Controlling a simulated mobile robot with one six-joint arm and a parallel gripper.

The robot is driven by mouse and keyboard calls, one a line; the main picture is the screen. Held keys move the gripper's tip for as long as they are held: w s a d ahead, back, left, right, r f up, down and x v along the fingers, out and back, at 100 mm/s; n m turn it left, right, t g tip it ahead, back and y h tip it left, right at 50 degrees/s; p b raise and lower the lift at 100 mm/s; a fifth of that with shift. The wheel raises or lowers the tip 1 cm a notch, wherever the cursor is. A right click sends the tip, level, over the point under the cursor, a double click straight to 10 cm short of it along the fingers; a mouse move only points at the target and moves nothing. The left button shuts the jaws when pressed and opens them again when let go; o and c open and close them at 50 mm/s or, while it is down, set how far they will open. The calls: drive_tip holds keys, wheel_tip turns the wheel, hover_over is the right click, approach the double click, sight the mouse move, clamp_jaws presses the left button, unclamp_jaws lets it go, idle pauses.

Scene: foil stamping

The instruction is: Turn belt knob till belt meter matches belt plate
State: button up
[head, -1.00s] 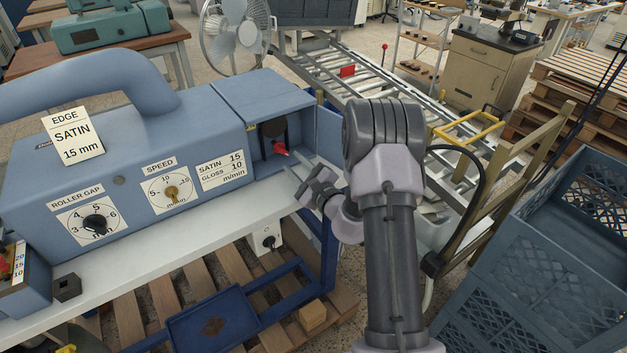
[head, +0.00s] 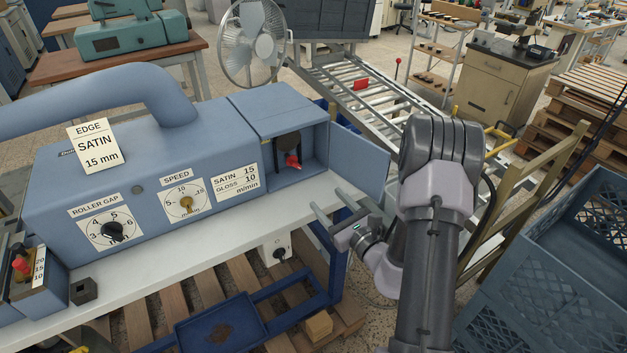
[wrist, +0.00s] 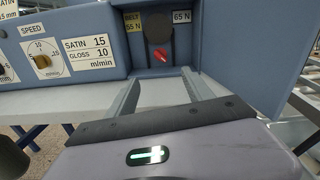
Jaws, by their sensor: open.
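The red belt knob (head: 293,161) sits low in an open recess at the right end of the blue machine. It also shows in the wrist view (wrist: 161,56), its pointer tilted. A dark round part (wrist: 158,28) is above it. In the wrist view a yellow plate reading BELT 55 N (wrist: 133,21) is left of that part, and a pale label reading 65 N (wrist: 182,17) is right of it. My gripper (head: 333,203) is open and empty, in front of the recess and apart from the knob. Its two fingers (wrist: 160,80) point toward the knob.
A blue door panel (head: 360,161) stands open right of the recess. The roller gap dial (head: 113,231) and speed dial (head: 186,203) are left on the machine front. The pale bench ledge (head: 210,242) runs below. A roller conveyor (head: 375,98) lies behind.

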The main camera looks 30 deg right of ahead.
drive_tip(key=m+p, duration=0.1)
drive_tip(key=m, duration=0.7)
drive_tip(key=m+b, duration=0.2)
drive_tip(key=m, duration=0.1)
approach(298, 166)
drive_tip(key=w, duration=0.8)
drive_tip(key=shift+w+a+f, duration=0.1)
drive_tip(key=shift+w+a, duration=0.15)
drive_tip(key=shift+w, duration=0.75)
clamp_jaws()
